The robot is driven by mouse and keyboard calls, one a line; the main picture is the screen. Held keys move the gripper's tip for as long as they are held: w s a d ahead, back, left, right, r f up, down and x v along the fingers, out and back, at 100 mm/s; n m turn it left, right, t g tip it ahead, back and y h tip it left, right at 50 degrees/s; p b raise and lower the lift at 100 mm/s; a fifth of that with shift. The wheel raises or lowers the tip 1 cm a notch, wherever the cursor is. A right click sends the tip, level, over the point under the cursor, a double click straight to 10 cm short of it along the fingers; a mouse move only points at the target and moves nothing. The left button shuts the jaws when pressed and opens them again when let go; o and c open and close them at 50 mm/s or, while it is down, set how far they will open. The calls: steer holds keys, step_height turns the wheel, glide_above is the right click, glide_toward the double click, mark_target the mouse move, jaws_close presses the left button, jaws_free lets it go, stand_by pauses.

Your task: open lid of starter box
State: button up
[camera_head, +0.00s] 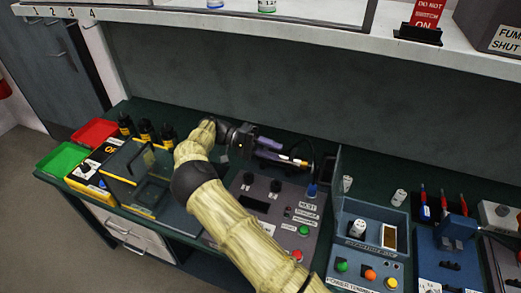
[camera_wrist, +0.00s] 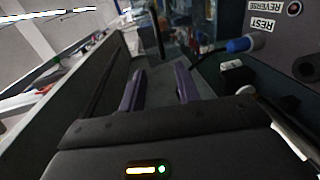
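The blue-grey box (camera_head: 343,222) that I take for the starter box stands right of the grey control panel in the head view; the label on it is too small to read surely. Its inside shows, with a white cylinder (camera_head: 357,229) in it. A thin grey panel (camera_head: 328,190), apparently its lid, stands upright along its left side. My gripper (camera_head: 300,160) is just left of this panel's far end, above the control panel. In the wrist view, the two purple fingers (camera_wrist: 159,80) are apart with nothing seen between them. Whether they touch the panel is unclear.
The grey control panel (camera_head: 262,208) has knobs and coloured buttons; a blue plug (camera_head: 312,190) stands at its right edge. A yellow-edged clear box (camera_head: 142,175) and green tray (camera_head: 62,159) lie left. A shelf (camera_head: 300,28) overhangs the bench.

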steer(key=v, duration=0.3)
steer(key=shift+s+a+b, duration=0.1)
steer(key=shift+a+b, duration=0.2)
steer(key=shift+b, duration=0.1)
steer(key=shift+d, duration=0.1)
step_height(320, 180, up, 10)
steer(key=p, duration=1)
